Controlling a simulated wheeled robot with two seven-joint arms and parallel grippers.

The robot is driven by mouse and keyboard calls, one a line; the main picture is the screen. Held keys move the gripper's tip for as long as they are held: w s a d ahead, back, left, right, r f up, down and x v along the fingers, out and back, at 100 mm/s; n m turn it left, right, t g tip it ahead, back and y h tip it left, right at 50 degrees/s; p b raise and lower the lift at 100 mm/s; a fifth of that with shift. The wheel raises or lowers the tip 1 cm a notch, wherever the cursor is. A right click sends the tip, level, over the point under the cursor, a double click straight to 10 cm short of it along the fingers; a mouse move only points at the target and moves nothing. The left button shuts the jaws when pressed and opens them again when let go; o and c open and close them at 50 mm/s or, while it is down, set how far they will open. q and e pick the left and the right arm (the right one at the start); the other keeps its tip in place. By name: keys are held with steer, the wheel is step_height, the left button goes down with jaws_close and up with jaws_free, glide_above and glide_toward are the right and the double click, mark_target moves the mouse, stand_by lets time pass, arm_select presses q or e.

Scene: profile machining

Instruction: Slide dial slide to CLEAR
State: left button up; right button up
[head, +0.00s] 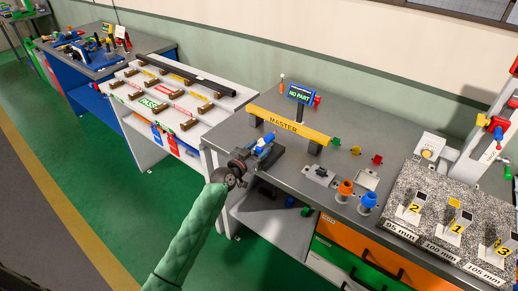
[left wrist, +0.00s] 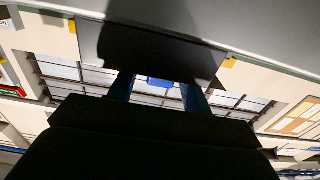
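My left gripper (head: 264,147) reaches over the front left edge of the gray bench, at the left end of the yellow bar marked MASTER (head: 285,124). Blue and dark gray parts crowd together at its tip, so the dial slide is not clearly distinguishable there, and no CLEAR mark is readable. In the left wrist view, the two fingers of this gripper (left wrist: 158,92) stand apart. A small blue piece (left wrist: 160,82) shows between them with gaps on both sides. A blue-framed display (head: 300,94) behind the bar reads NO PART. My right gripper is not in view.
Green, yellow and red knobs (head: 356,150) stand right of the bar. Orange (head: 345,188) and blue (head: 368,200) ring-like pieces stand near the front edge. A speckled slab (head: 400,185) with numbered blocks fills the right. A white table (head: 185,85) with brown supports stands left.

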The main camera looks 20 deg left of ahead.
arm_select(q)
steer(key=shift+r, duration=0.1)
steer(key=shift+s+a+f+b, duration=0.2)
steer(key=shift+s+b, duration=0.15)
steer(key=shift+s, duration=0.05)
steer(key=b+v, duration=0.2)
steer(key=v, duration=0.3)
steer(key=shift+r+b+v, duration=0.25)
steer(key=shift+b+v, duration=0.05)
steer(key=shift+v, duration=0.7)
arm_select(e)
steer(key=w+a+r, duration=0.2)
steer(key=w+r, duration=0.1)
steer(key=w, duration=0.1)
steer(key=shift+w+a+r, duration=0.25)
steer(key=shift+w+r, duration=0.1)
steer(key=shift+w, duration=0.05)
